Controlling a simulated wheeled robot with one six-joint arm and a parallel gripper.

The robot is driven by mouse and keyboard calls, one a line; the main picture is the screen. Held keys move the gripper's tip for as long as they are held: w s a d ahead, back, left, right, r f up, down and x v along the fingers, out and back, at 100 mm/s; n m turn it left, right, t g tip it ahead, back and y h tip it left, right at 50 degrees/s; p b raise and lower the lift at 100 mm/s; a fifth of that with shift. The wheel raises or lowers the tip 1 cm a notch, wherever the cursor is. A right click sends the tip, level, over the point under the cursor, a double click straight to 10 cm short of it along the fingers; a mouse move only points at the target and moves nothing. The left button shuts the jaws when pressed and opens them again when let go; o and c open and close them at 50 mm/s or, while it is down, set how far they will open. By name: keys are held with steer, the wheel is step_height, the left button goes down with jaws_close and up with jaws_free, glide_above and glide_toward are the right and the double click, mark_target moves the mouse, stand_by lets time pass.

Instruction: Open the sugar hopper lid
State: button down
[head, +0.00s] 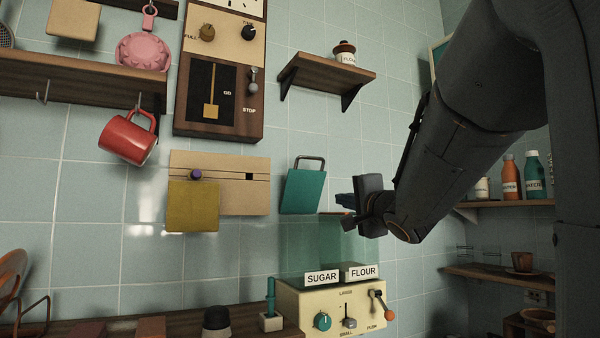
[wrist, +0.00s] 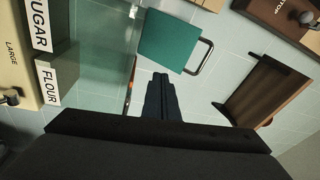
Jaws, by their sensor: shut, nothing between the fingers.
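The dispenser (head: 335,308) has two clear hoppers, with a SUGAR label (head: 322,277) on the left and a FLOUR label (head: 364,272) on the right. A flat teal panel with a dark handle, which looks like the sugar hopper lid (head: 303,190), stands nearly upright above the sugar side, handle at the top. It also shows in the wrist view (wrist: 168,42). My gripper (head: 346,205) is shut and empty, right of the panel and above the flour side. Its fingers (wrist: 160,82) point toward the panel with a gap between.
A shelf with a jar (head: 345,52) is on the wall above. A wooden wall panel with a yellow flap (head: 192,207) is to the left. A red mug (head: 128,138) hangs farther left. Bottles (head: 511,178) stand on a shelf at right, behind my arm.

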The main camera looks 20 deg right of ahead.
step_height(320, 180, up, 7)
steer(key=s+t+y, duration=0.2)
steer(key=s, duration=0.1)
steer(key=p, duration=0.2)
glide_toward(314, 158)
steer(key=shift+y, duration=0.4)
steer(key=x, duration=0.6)
steer(key=shift+w+d, duration=0.1)
steer(key=shift+w, duration=0.1)
steer(key=shift+r, duration=0.1)
steer(key=w+r+p, duration=0.1)
steer(key=p, duration=0.1)
steer(key=w+r+p, duration=0.1)
steer(key=w+p, duration=0.1)
steer(key=p, duration=0.1)
steer(key=w+r+p, duration=0.1)
steer(key=w+p, duration=0.1)
steer(key=p, duration=0.1)
steer(key=shift+w+r, duration=0.2)
steer(key=shift+w, duration=0.05)
steer(key=shift+w+r+p, duration=0.15)
steer(key=shift+r+p, duration=0.05)
steer(key=shift+p, duration=0.2)
